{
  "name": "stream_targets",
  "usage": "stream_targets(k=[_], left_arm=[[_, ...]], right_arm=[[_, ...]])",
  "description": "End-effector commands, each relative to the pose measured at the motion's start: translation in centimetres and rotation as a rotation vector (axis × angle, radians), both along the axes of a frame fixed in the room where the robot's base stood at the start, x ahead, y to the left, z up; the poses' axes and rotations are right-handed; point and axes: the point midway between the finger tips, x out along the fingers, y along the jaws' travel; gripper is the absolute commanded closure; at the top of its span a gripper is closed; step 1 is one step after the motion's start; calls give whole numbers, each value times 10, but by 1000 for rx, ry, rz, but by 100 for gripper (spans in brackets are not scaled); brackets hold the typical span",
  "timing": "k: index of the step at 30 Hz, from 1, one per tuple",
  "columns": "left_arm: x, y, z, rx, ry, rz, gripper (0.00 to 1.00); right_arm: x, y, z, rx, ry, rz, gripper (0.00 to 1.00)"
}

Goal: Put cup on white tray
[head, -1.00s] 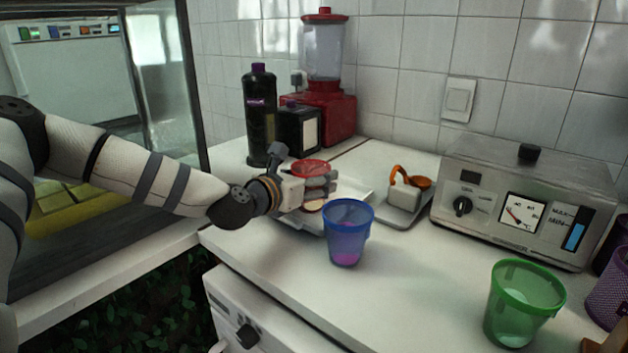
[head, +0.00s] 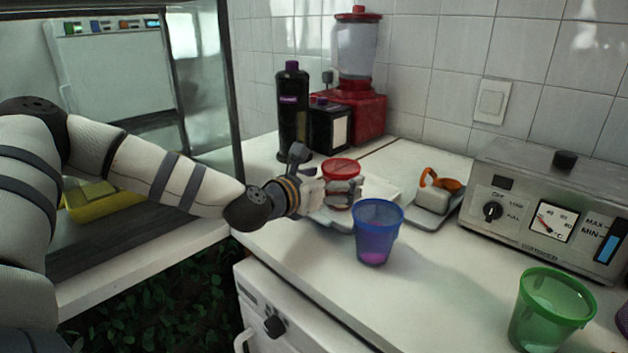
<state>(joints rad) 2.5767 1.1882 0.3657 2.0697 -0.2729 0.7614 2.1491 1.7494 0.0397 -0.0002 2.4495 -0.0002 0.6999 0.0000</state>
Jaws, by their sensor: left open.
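A red translucent cup (head: 341,167) is at the white tray (head: 388,187), behind the blue cup. My left gripper (head: 350,188) is open, with its grey fingers at the cup's side and partly across its front. The fingers hide the middle of the cup, and I cannot tell whether they touch it. The cup looks upright, and its lower part appears to be at the tray's surface. A blue cup (head: 377,228) stands on the counter in front of the tray. A green cup (head: 551,310) stands at the front right. My right gripper is not in view.
A grey scale-like stand with an orange-handled item (head: 437,190) is right of the tray. A metal appliance (head: 545,205) stands at the right. A dark bottle (head: 293,110), a black container (head: 329,128) and a red blender (head: 355,80) stand behind. The counter's front middle is clear.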

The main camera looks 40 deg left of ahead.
Motion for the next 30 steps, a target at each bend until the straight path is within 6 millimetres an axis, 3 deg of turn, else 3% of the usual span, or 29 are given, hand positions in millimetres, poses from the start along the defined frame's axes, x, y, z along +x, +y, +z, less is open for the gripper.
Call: stream_targets(k=[1, 5, 9, 16, 30], left_arm=[[-16, 1, 21, -6, -25, 3, 17], [-57, -1, 36, -9, -40, 2, 17], [-72, 7, 23, -3, -12, 22, 17], [-83, -1, 20, -3, -5, 5, 17], [-83, -2, 20, 0, -5, 1, 17]], right_arm=[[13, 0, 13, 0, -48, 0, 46], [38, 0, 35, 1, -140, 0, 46], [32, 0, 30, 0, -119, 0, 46], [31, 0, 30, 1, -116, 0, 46], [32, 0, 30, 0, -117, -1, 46]])
